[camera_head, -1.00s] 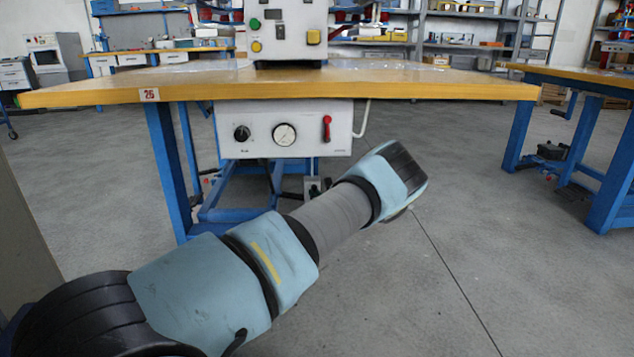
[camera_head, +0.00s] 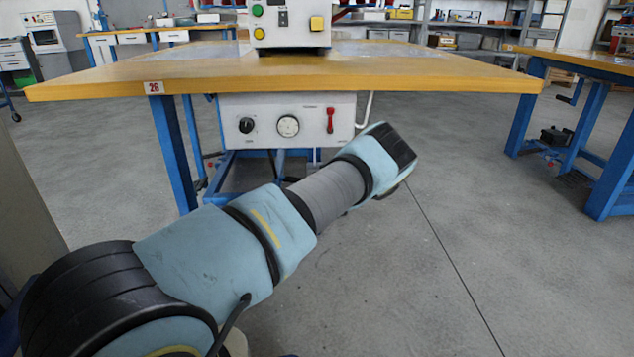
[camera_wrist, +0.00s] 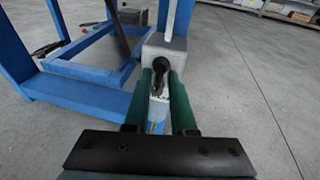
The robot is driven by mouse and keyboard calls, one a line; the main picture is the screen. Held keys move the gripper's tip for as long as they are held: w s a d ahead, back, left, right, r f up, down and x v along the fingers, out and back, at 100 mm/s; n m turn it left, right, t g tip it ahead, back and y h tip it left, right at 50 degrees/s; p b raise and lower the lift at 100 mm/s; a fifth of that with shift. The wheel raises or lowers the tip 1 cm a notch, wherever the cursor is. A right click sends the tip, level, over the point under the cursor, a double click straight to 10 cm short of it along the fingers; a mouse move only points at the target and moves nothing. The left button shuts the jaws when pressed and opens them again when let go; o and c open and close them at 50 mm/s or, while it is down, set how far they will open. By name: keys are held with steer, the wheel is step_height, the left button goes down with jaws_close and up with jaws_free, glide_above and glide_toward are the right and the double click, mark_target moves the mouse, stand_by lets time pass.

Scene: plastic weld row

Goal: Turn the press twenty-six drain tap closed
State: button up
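In the wrist view a dark handle (camera_wrist: 160,68) sits on a pale grey block (camera_wrist: 164,48) with a white pipe (camera_wrist: 171,18) rising from it; this looks like the drain tap. My gripper (camera_wrist: 161,78) has two green fingers, apart, with the handle showing between their tips. Whether either finger touches it I cannot tell. In the head view the bench labelled 26 (camera_head: 153,87) carries a press (camera_head: 290,22). Under its top hangs a white panel (camera_head: 270,105) with a black knob, a gauge and a red lever (camera_head: 330,119). My arm hides the tap and gripper there.
Blue bench legs (camera_head: 172,150) and a blue lower frame (camera_wrist: 90,88) stand close to the left of my gripper. A second bench (camera_head: 575,65) stands at the right. The grey floor (camera_head: 450,220) between the benches is clear.

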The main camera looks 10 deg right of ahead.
steer(key=shift+o, duration=1.4)
steer(key=shift+w+r, duration=0.1)
steer(key=shift+r, duration=0.2)
steer(key=shift+o, duration=0.2)
steer(key=shift+f, duration=0.15)
steer(key=shift+a, duration=0.1)
steer(key=s+r+p, duration=0.2)
steer(key=s+p, duration=0.2)
steer(key=s, duration=0.6)
steer(key=shift+s, duration=0.35)
